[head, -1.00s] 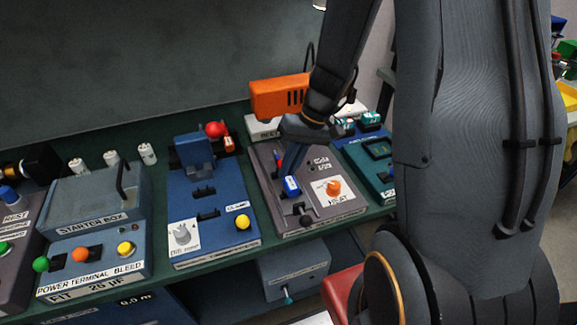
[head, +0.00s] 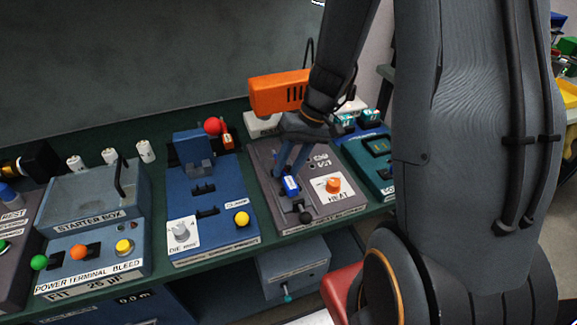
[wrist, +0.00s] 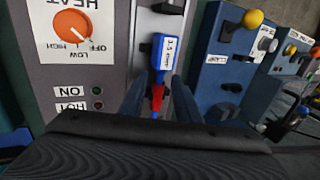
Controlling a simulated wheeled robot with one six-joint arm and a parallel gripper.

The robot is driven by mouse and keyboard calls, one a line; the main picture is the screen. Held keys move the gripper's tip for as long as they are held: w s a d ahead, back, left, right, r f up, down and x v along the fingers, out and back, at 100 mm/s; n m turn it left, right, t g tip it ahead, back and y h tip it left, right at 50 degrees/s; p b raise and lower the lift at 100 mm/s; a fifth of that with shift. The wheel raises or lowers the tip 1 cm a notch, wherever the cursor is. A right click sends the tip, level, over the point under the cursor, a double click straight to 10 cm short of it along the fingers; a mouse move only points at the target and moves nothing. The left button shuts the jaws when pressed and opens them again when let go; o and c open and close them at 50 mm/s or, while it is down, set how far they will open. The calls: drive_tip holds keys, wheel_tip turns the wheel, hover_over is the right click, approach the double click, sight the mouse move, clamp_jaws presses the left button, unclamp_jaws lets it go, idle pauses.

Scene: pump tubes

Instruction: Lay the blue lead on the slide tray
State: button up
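The blue lead (wrist: 166,52) has a blue body with a white size label and a red part (wrist: 157,98) at one end. It lies on the grey HEAT unit (wrist: 115,40), over its slot strip; it also shows in the head view (head: 291,186). My gripper (wrist: 158,88) is low over the unit, its two fingers apart on either side of the red end. They look open, with no clear grip on the lead. The slide tray cannot be told apart clearly; a black knob (head: 305,217) shows at the front of the unit's slot.
The orange heater body (head: 282,92) stands behind my gripper. The blue crimp unit (head: 183,210) with a yellow knob (head: 241,218) is left of the HEAT unit, and a teal unit (head: 376,165) is close on its right. The bench's front edge is near.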

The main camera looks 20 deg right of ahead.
drive_tip(key=b+v, duration=0.1)
drive_tip(key=v, duration=0.7)
drive_tip(key=s+a+t+h, duration=0.1)
drive_tip(key=s+a+h, duration=0.2)
drive_tip(key=s, duration=0.6)
drive_tip(key=shift+s+f+h, duration=0.2)
drive_tip(key=shift+f+h, duration=0.1)
drive_tip(key=shift+h, duration=0.5)
idle(1.2)
